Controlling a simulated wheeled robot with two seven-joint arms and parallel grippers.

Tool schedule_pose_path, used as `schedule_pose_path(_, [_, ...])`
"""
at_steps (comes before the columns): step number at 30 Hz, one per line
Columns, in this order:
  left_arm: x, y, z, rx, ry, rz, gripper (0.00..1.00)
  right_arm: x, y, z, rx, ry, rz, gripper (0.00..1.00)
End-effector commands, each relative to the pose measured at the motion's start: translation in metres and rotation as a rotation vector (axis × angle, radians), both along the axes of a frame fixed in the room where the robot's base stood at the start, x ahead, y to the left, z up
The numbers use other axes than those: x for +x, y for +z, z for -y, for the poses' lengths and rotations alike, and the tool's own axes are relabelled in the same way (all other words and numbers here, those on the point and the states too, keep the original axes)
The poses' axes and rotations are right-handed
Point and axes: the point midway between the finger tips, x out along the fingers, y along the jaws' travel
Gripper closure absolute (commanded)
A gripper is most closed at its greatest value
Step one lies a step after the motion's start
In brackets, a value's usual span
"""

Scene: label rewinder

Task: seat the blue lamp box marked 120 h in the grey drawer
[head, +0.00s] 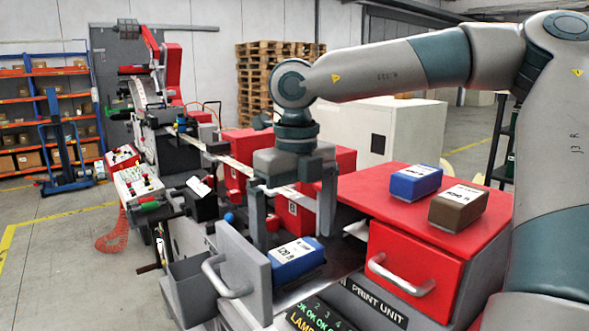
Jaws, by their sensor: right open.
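The blue lamp box (297,264) has a white label that appears to read 120 h. It lies in the opened grey drawer, just behind the drawer's front panel (240,252); its lower part is hidden, so I cannot tell whether it rests fully on the floor. My right gripper (292,236) points down, open, with its two fingers apart at the far end of the box. They do not grip the box, and I cannot tell whether they touch it. My left gripper is not in view.
A second blue box (416,182) and a brown box (458,207) lie on the red print unit (365,192), right of the drawer. The drawer's metal handle (224,280) sticks out to the left. The rewinder machine (158,120) stands behind on the left.

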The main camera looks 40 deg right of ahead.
Motion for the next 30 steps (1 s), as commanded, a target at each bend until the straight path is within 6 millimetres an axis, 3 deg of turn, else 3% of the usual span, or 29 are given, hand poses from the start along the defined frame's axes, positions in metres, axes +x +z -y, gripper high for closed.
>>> schedule_pose_path(9, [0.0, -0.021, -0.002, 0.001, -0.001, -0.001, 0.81, 0.001, 0.067, -0.002, -0.004, -0.002, 0.02, 0.0])
schedule_pose_path(16, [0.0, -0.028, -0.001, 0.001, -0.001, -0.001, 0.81, 0.0, 0.108, -0.004, -0.005, -0.001, 0.025, 0.0])
schedule_pose_path(22, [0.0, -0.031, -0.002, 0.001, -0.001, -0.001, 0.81, -0.001, 0.127, -0.004, -0.005, 0.001, 0.025, 0.0])
schedule_pose_path(30, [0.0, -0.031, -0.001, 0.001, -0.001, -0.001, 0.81, -0.001, 0.131, -0.005, -0.004, 0.001, 0.025, 0.0])
